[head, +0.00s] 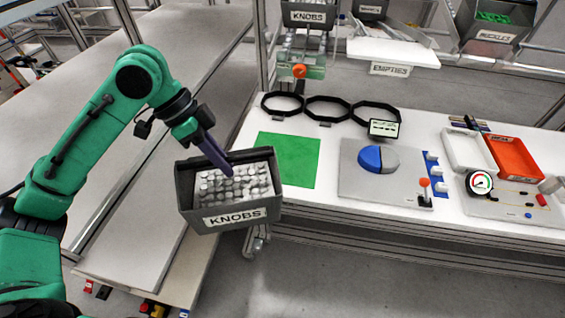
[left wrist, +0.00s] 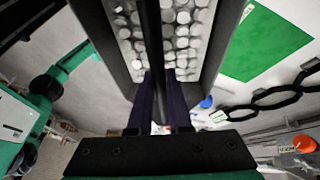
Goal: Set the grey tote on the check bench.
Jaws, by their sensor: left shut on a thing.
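The grey tote (head: 188,198) has a KNOBS label on its front and is full of small pale knobs. My left gripper (head: 224,166) is shut on it, with its dark fingers reaching down into its top. In the left wrist view the gripper (left wrist: 160,105) closes on a dark bar with knobs on both sides. The tote hangs in the air, roughly upright, left of the white bench (head: 225,168), which I take for the check bench. A green mat (head: 287,160) lies at that bench's left end, just right of the tote. My right gripper is not in view.
A grey board (head: 360,195) with a blue and grey shell, black rings (head: 328,107), a small display (head: 384,128), a white tray (head: 466,150), a red tray (head: 514,158) and a gauge (head: 479,182) occupy the bench. The green mat is bare. A long grey table (head: 120,190) stands at left.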

